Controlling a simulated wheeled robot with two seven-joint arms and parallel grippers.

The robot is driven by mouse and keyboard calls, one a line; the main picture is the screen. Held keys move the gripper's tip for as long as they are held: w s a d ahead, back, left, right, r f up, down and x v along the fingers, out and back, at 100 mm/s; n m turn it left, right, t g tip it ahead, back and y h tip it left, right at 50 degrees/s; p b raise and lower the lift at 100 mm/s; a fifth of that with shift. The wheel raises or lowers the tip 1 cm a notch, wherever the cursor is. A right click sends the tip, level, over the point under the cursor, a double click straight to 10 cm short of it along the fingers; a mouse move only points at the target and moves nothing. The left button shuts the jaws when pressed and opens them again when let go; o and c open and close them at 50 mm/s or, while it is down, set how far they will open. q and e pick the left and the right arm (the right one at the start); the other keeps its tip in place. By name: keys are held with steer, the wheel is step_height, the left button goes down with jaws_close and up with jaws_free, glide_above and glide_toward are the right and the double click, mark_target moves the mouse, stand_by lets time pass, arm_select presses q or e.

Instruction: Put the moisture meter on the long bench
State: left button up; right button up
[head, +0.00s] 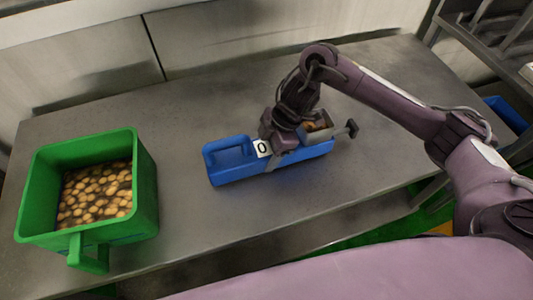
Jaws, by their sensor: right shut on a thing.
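The moisture meter (232,166) is a blue, long device with a carrying handle at its left end, a white display reading 0, an open cup with brownish contents and a dark knob at its right end. It is upright at the middle of the long grey bench (190,112), on it or just above it; I cannot tell which. My right gripper (279,147) comes down over the middle of the meter and is shut on it, hiding part of its top. My left gripper is not in view.
A green bin (147,180) with many round yellow-brown pieces stands at the bench's left end, its handle toward me. A metal rack (485,38) stands at the upper right, with a blue container (508,114) below. Bench surface is clear between bin and meter.

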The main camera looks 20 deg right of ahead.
steer(key=shift+f, duration=0.6)
steer(key=shift+f, duration=0.15)
steer(key=o, duration=1.5)
steer(key=shift+d+r, duration=0.1)
steer(key=shift+r, duration=0.35)
steer(key=p+v, duration=0.2)
steer(key=v, duration=0.9)
steer(key=shift+d+r, duration=0.15)
steer(key=shift+s, duration=0.1)
